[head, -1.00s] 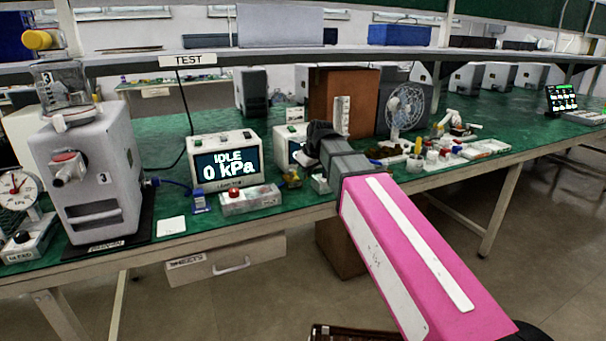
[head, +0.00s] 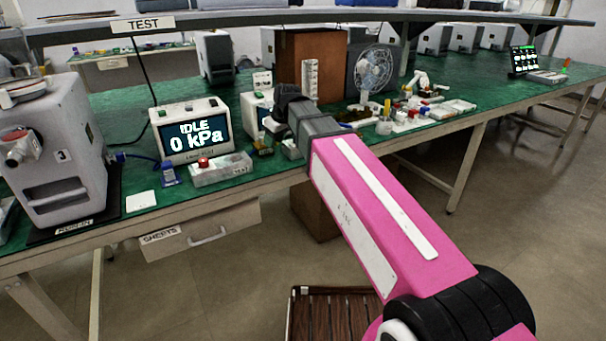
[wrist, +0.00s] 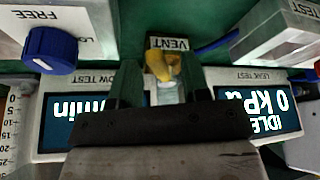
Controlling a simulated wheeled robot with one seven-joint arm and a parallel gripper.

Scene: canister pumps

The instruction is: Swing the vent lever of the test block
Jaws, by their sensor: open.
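The yellow vent lever (wrist: 162,66) shows in the wrist view beside a VENT label (wrist: 169,44). In the head view the lever (head: 263,146) is a small yellow shape on the bench, between the leak test display and my arm. My gripper (wrist: 160,88) is open, with one dark finger on each side of the lever's line. The lever sits near the fingertips; I cannot tell whether either finger touches it. The block under the lever is mostly hidden by the gripper. In the head view my gripper (head: 285,103) is seen from behind, its fingers hidden.
The leak test display (head: 193,132) reads IDLE, 0 kPa. A box with a red button (head: 220,170) stands in front of it. A blue knob (wrist: 50,50) is on a white box at left in the wrist view. A fan (head: 373,70) and small parts stand farther right.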

